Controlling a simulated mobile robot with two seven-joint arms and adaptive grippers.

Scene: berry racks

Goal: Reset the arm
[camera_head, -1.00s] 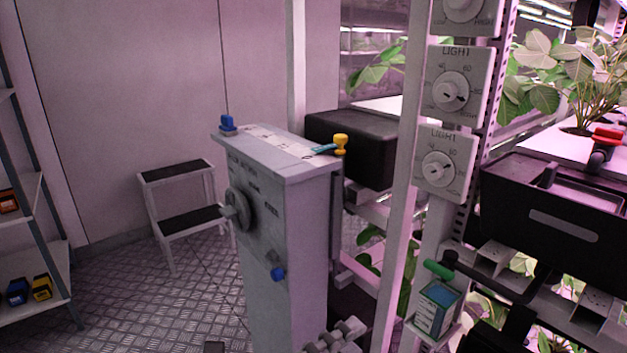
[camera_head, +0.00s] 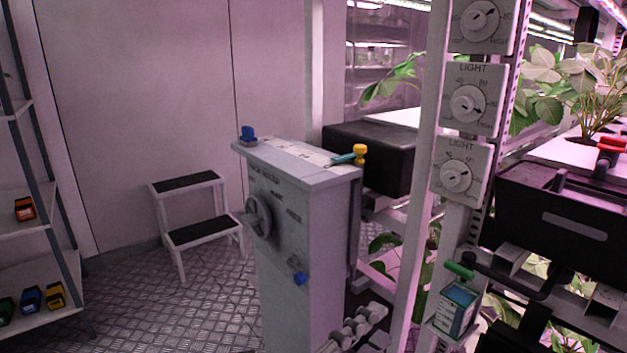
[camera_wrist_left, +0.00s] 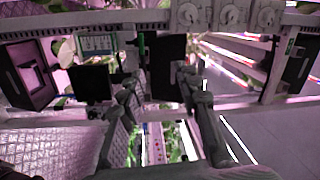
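My left gripper (camera_head: 362,325) shows as pale grey jointed fingers at the bottom of the head view, in front of the rack and right of the grey control pedestal (camera_head: 300,265). In the left wrist view the two fingers of the left gripper (camera_wrist_left: 160,90) stand apart with nothing held between them. The gripper is open and touches nothing that I can make out. My right gripper is not in view.
The pedestal carries a blue knob (camera_head: 248,133) and a yellow-topped handle (camera_head: 360,152). At right stand light dials (camera_head: 457,177), a black bin (camera_head: 560,222) and a teal box (camera_head: 457,306). A step stool (camera_head: 187,183) and shelf (camera_head: 45,265) stand left; floor between is clear.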

